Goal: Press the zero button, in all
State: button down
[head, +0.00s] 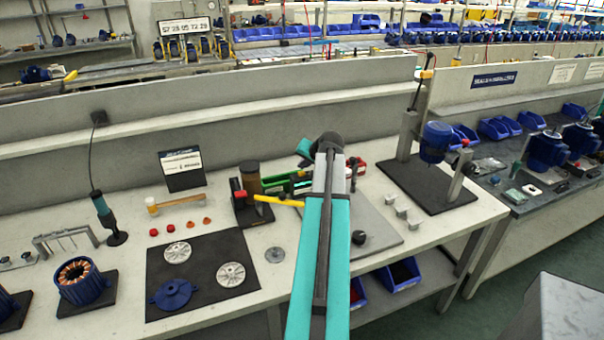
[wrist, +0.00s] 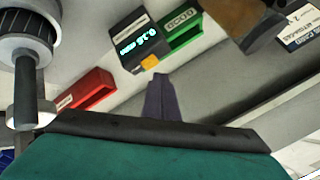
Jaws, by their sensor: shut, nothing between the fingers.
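In the wrist view a dark gauge (wrist: 128,40) has a lit cyan display reading about 0.18 mm, blurred in its digits. A small orange button (wrist: 150,62) sits at its lower right corner, with no readable label. My gripper (wrist: 160,78) is shut and empty, its dark fingertips just below the orange button in the picture. I cannot tell whether they touch it. In the head view my teal arm reaches over the bench and hides the gauge and the fingertips.
In the wrist view a green block (wrist: 182,38) adjoins the gauge, and a red block (wrist: 88,90) is at left. A metal cylinder (wrist: 28,50) stands far left. In the head view a dark mat (head: 200,300) holds round parts, and a press stand (head: 425,185) stands right.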

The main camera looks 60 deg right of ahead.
jog(key=shift+f, duration=0.1)
dwell(0.3)
jog(key=shift+f+b, duration=0.3)
jog(key=shift+f+b, duration=0.3)
jog(key=shift+f, duration=0.2)
dwell(1.3)
jog(key=shift+r, duration=0.1)
jog(key=shift+r+p, duration=0.45)
jog(key=shift+r, duration=0.35)
jog(key=shift+r, duration=0.1)
jog(key=shift+r+p, duration=1.3)
jog(key=shift+r, duration=1.1)
